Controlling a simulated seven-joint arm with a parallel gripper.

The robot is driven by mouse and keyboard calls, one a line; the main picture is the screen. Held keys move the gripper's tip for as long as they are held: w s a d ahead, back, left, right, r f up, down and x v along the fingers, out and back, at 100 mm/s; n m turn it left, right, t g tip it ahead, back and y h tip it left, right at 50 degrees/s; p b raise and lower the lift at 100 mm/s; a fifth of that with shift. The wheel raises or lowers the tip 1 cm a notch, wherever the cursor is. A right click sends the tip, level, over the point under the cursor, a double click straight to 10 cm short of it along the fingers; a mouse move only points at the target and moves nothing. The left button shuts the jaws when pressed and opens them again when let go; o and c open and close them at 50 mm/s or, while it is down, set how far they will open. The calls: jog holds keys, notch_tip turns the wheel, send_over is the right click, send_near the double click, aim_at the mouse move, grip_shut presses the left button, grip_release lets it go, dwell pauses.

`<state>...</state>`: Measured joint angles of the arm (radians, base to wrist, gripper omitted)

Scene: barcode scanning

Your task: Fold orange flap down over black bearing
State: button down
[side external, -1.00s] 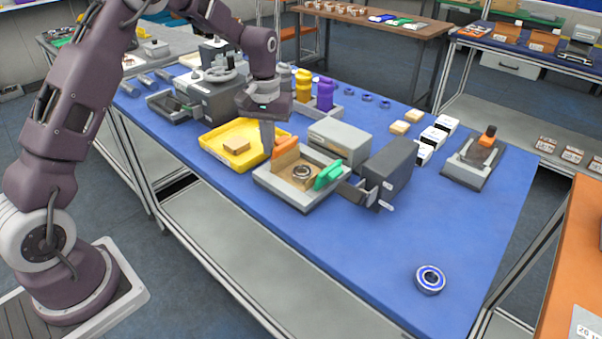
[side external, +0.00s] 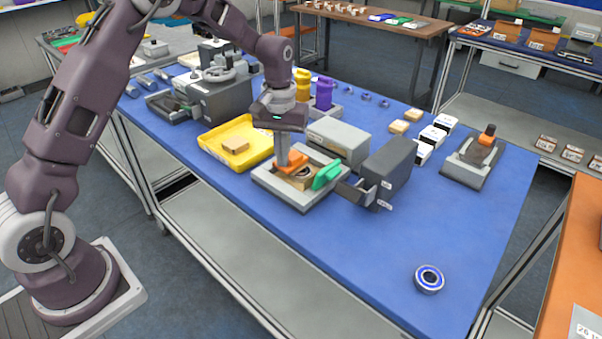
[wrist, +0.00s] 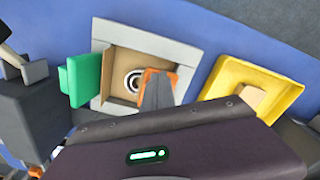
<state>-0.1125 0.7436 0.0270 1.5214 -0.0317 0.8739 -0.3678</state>
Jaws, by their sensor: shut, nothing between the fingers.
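The orange flap (side external: 291,160) is at the left part of the box in the grey fixture (side external: 296,203). It leans inward from its side and also shows in the wrist view (wrist: 148,79). My gripper (side external: 281,160) is shut and empty, with its fingertips at the orange flap, apparently touching it. The black bearing (wrist: 134,82) lies in the open cardboard box (wrist: 125,64), partly hidden by the flap and fingers. In the side view the bearing (side external: 305,173) shows beyond the flap. The green flap (side external: 326,175) stands up on the opposite side of the box.
A yellow tray (side external: 212,153) with a small brown box is left of the fixture. A dark grey machine (side external: 388,170) stands close on the right, and a grey block (side external: 338,137) behind. A blue-ringed bearing (side external: 429,279) lies at front right, with clear blue table around it.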

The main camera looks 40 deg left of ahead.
jog(key=a+r, duration=0.3)
jog(key=a, duration=0.5)
notch_tip(320, 180, up, 8)
dwell(0.6)
jog(key=shift+d, duration=0.1)
jog(key=s+d+r+m+t, duration=0.2)
jog(key=s+d+r, duration=0.6)
jog(key=s+r, duration=0.3)
jog(key=s+d+f+m+t, duration=0.1)
jog(key=s+d+f+m, duration=0.1)
jog(key=s, duration=0.8)
jog(key=s+d+f+m+t, duration=0.2)
jog(key=s+d, duration=0.1)
jog(key=s, duration=0.7)
jog(key=shift+d+t, duration=0.25)
jog(key=shift+t, duration=0.05)
